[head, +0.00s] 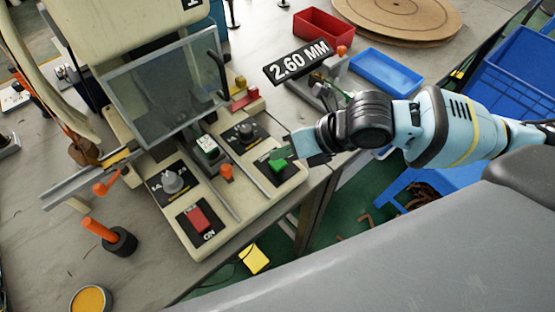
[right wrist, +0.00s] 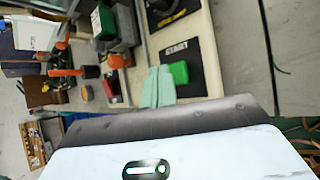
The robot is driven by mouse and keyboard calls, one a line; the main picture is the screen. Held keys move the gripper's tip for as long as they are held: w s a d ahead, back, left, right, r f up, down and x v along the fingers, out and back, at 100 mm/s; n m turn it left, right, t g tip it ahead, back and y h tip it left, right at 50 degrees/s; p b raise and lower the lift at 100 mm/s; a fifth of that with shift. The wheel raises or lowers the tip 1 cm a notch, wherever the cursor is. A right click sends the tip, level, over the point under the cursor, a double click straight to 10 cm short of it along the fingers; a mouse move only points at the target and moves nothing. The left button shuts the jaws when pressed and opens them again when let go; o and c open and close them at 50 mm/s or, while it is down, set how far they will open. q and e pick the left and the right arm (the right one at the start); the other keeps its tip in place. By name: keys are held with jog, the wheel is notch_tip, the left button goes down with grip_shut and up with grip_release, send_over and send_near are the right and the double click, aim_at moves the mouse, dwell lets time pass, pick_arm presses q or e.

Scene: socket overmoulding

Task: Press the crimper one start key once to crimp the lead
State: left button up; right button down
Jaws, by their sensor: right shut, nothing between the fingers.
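The crimper (head: 225,222) is a cream bench machine with a control panel at its front. Its green start key (head: 279,165) sits on a black plate at the panel's right corner. In the right wrist view the green key (right wrist: 179,72) lies beside the word START. My right gripper (head: 288,153) comes from the right, with its pale green fingers shut and empty. Its fingertips are close to the key; in the right wrist view the fingers (right wrist: 158,85) appear just left of it. I cannot tell whether they touch it. My left gripper is not in view.
The panel also has a red key (head: 198,219) marked ON, a grey knob (head: 173,181) and a dark knob (head: 246,132). A clear guard (head: 165,88) stands behind. A 2.60 MM sign (head: 298,62), a red bin (head: 323,27) and a blue tray (head: 386,72) lie beyond.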

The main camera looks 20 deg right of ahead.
aim_at(283, 164)
jog(key=shift+f, duration=0.1)
dwell(0.7)
jog(key=shift+f, duration=0.3)
